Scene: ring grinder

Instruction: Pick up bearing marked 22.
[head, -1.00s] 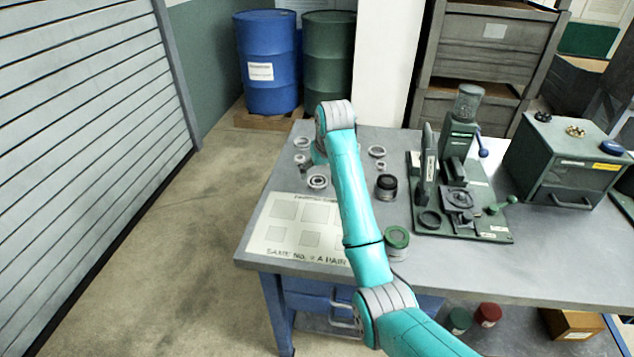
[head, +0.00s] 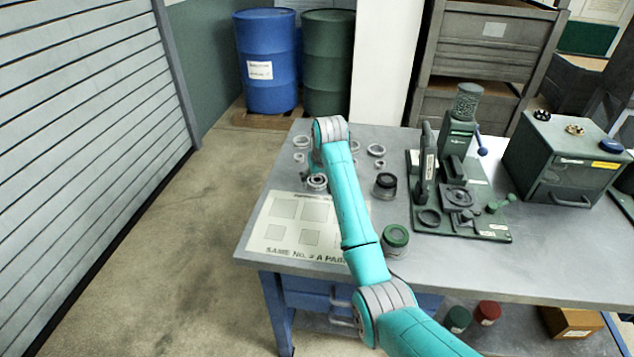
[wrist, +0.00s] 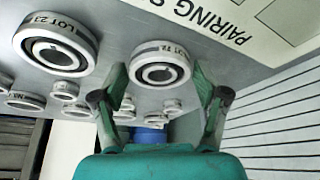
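A ring bearing (wrist: 160,68) with a pale outer ring and dark bore lies on the bench in the wrist view; its small mark seems to end in 22. It shows in the head view (head: 317,183) near the top edge of the pairing sheet. My gripper (wrist: 160,78) is open and empty, its green fingers spread to either side of the bearing's near part, without clear contact. In the head view, my arm hides most of the gripper. A second bearing (wrist: 56,44), marked LOT 23, lies to the left in the wrist view.
Several smaller rings (wrist: 66,90) lie beyond. The pairing sheet (head: 272,240) covers the bench's front left corner. A dark-topped can (head: 385,185), a green-lidded can (head: 396,240) and a green press (head: 455,195) stand right of my arm.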

